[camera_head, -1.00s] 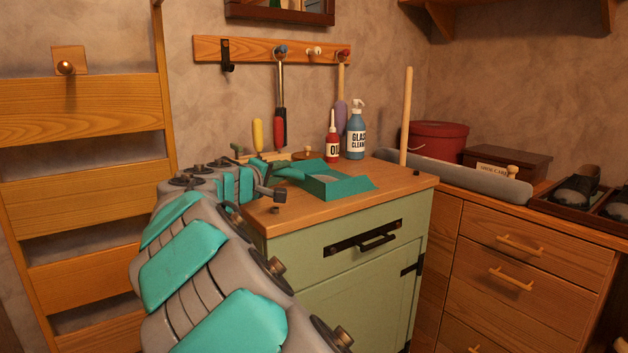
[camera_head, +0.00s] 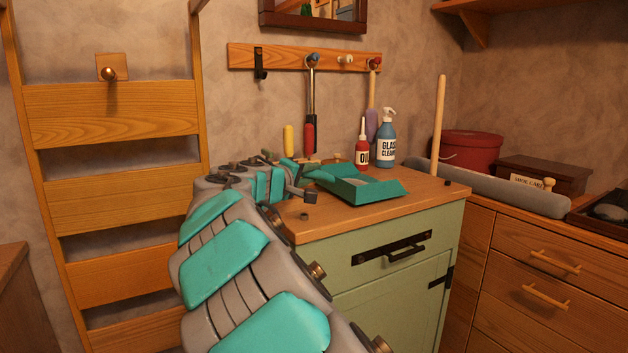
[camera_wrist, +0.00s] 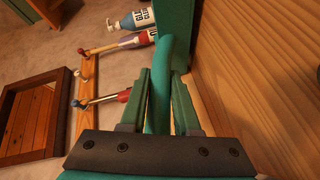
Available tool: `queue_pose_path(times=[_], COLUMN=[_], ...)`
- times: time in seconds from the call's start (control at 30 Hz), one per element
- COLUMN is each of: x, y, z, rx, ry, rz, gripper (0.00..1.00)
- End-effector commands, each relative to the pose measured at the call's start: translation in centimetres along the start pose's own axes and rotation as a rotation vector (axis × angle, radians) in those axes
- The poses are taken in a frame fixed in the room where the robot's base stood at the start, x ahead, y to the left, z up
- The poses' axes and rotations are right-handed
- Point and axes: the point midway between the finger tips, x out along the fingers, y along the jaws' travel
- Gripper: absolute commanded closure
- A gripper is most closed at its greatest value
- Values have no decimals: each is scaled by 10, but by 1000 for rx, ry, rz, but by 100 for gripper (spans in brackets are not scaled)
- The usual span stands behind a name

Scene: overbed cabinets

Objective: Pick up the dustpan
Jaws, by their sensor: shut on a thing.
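The teal dustpan (camera_head: 385,192) is at the top of the green cabinet (camera_head: 400,270), its open pan facing right and its handle toward my gripper. I cannot tell whether its underside touches the wood. My gripper (camera_wrist: 163,82) is shut on the dustpan's handle (camera_wrist: 160,95), which runs between the two green fingers in the wrist view. In the head view my arm partly hides the gripper and the handle.
A red oil bottle (camera_head: 362,148) and a blue glass cleaner bottle (camera_head: 386,140) stand behind the dustpan. A wooden stick (camera_head: 438,125) rises at the right. Tools hang from the wall rack (camera_head: 285,58).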

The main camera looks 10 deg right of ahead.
Motion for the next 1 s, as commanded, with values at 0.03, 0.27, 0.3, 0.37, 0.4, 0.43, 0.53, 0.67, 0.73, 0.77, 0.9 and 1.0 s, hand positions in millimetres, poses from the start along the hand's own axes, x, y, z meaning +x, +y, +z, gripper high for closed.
queue_pose_path(times=[0.03, 0.27, 0.3, 0.37, 0.4, 0.43, 0.53, 0.67, 0.73, 0.77, 0.9, 1.0], x=[-1, -8, -11, -16, -18, -20, -32, -54, -69, -75, -100, -116], y=[5, 23, 23, 23, 23, 23, 25, 29, 31, 32, 35, 37], z=[-2, -7, -5, -2, 0, 1, 8, 18, 26, 29, 42, 50], rx=[2, -1, -1, -2, -2, -2, -1, 0, 0, 1, 1, 1], ry=[2, 6, 6, 4, 3, 2, 2, 4, 4, 4, 5, 4], rz=[1, 3, 3, 2, 2, 1, 3, 4, 5, 5, 3, 3], gripper=[100, 100, 100, 100, 100, 100, 100, 100, 100, 100, 100, 100])
